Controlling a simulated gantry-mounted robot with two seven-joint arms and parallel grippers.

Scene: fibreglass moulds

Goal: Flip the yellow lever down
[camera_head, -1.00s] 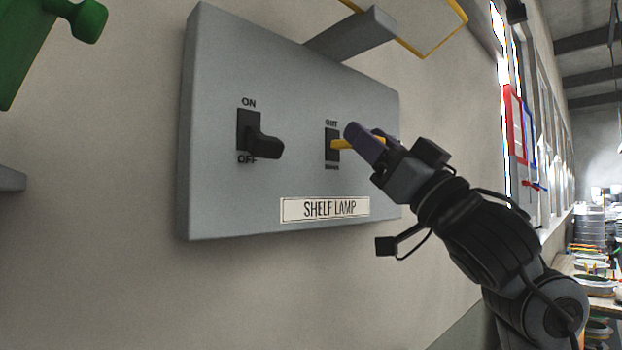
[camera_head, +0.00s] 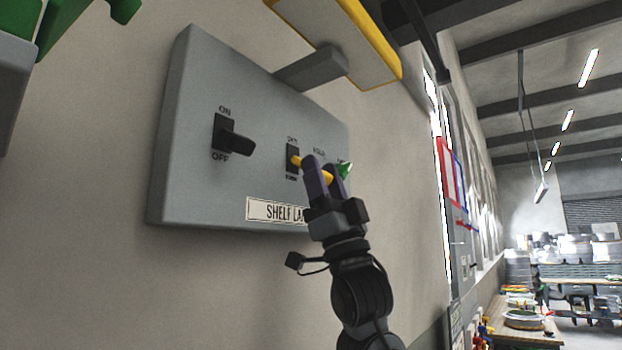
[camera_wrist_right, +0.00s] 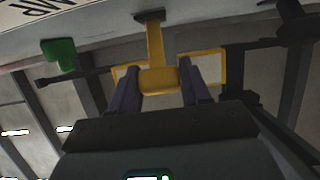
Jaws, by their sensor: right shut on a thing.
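The yellow lever (camera_head: 297,161) sticks out of a dark slot on the grey switch panel (camera_head: 190,110), right of the black lever. My right gripper (camera_head: 321,165) is shut on the yellow lever, with one purple finger on each side of it. In the right wrist view the yellow lever's stem (camera_wrist_right: 155,45) runs from the panel to a wider end between the fingers. The fingers hide part of the lever in the head view. The small labels at its slot are hard to read. My left gripper is not in view.
A black lever (camera_head: 236,144) sits between ON and OFF labels. A green lever (camera_head: 345,170) is close right of my gripper. The SHELF LAMP label (camera_head: 268,211) is partly hidden by my gripper. A yellow-edged shelf (camera_head: 350,45) juts out above.

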